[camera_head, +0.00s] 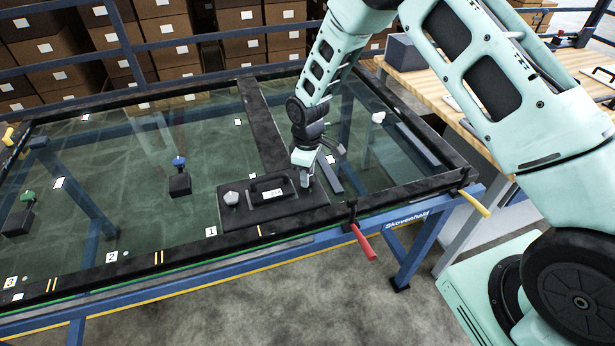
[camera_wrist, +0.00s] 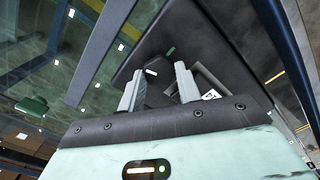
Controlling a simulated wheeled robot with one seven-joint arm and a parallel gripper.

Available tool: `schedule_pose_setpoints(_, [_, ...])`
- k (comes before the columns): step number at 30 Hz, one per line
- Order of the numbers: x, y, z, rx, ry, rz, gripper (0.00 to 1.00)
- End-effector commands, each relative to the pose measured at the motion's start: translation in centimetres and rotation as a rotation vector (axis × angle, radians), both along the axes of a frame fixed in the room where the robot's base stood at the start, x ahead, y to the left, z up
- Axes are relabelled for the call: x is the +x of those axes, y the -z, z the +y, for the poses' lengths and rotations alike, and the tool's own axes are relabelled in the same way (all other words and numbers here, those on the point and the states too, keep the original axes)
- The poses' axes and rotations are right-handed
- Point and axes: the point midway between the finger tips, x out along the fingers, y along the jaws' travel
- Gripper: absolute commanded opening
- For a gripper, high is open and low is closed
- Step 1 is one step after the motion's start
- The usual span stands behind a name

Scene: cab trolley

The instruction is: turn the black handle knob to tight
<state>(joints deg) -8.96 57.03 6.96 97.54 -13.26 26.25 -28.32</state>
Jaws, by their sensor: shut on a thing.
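A black suction-lifter plate (camera_head: 290,215) lies on the glass at the front of the trolley, with a carrying handle and a small white label on it. My gripper (camera_head: 306,181) points down over the plate's right end. In the wrist view its two fingers stand on either side of the black handle knob (camera_wrist: 158,96), shut on it. In the head view the gripper hides this knob. A short white mark (camera_wrist: 151,71) and a short green mark (camera_wrist: 170,50) show on the black surface just beyond the fingertips. I cannot tell the knob's exact angle.
A pale grey knob (camera_head: 231,198) stands at the plate's left end. Blue-topped (camera_head: 179,163) and green-topped (camera_head: 27,197) fittings stand farther left. A red lever (camera_head: 363,241) and a yellow lever (camera_head: 474,202) stick out at the front edge. A wooden bench (camera_head: 425,85) is at right.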

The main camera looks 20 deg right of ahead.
Motion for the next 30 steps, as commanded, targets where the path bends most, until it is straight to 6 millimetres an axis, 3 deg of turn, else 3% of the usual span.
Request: schedule_pose_setpoints(30, [0.12, -0.05, -0.07, 0.001, 0.964, -0.003, 0.11])
